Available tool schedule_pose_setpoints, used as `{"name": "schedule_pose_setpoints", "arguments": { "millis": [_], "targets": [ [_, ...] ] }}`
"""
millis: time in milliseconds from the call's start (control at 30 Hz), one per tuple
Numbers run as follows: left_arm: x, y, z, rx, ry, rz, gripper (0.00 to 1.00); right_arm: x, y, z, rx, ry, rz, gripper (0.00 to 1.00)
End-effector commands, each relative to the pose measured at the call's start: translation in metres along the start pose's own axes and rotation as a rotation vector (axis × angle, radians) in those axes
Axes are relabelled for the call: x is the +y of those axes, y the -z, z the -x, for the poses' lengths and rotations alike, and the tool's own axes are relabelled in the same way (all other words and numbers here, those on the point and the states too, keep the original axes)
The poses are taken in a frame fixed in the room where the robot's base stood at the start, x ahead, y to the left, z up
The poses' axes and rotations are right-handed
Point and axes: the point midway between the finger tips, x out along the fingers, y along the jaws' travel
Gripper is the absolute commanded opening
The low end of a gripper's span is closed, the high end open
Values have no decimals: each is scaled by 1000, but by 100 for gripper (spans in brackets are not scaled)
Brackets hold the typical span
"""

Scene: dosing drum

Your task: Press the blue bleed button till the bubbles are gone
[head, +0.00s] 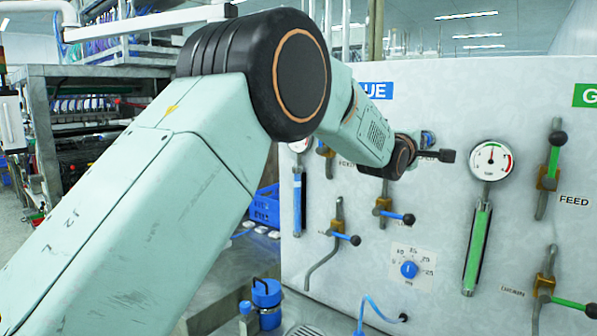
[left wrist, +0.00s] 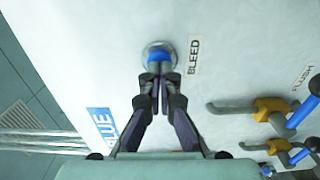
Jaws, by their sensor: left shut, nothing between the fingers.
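The blue bleed button (left wrist: 158,56) sits in a round metal collar on the pale panel, beside the BLEED label (left wrist: 194,56). In the head view the button (head: 428,138) shows partly, behind my left wrist. My left gripper (left wrist: 157,74) is shut and empty, with its fingertips in front of the button and covering its lower part. They look at or very near its face; I cannot tell if it is pushed in. A blue sight tube (head: 298,203) stands at the panel's left; bubbles are too small to make out. My right gripper is out of view.
A blue container (head: 267,293) stands low in front. My left arm hides much of the left.

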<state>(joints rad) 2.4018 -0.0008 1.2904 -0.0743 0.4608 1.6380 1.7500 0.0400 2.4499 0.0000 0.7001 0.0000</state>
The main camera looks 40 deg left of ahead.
Motion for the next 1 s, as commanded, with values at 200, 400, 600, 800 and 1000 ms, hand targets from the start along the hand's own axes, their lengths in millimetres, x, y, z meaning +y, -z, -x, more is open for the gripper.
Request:
{"name": "schedule_pose_setpoints", "arguments": {
  "millis": [200, 400, 600, 800, 1000],
  "targets": [
    [1, 0, -6, 0, 0, 0, 0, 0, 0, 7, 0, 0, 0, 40],
    [1, 0, -11, 0, 0, 0, 0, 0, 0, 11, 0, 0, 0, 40],
    [1, 0, -15, 0, 0, 0, 0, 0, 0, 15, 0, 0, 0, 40],
    [0, 0, -12, 0, 0, 0, 0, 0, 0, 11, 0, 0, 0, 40],
    [0, 0, -4, 0, 0, 0, 0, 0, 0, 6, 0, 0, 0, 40]
  ]
}}
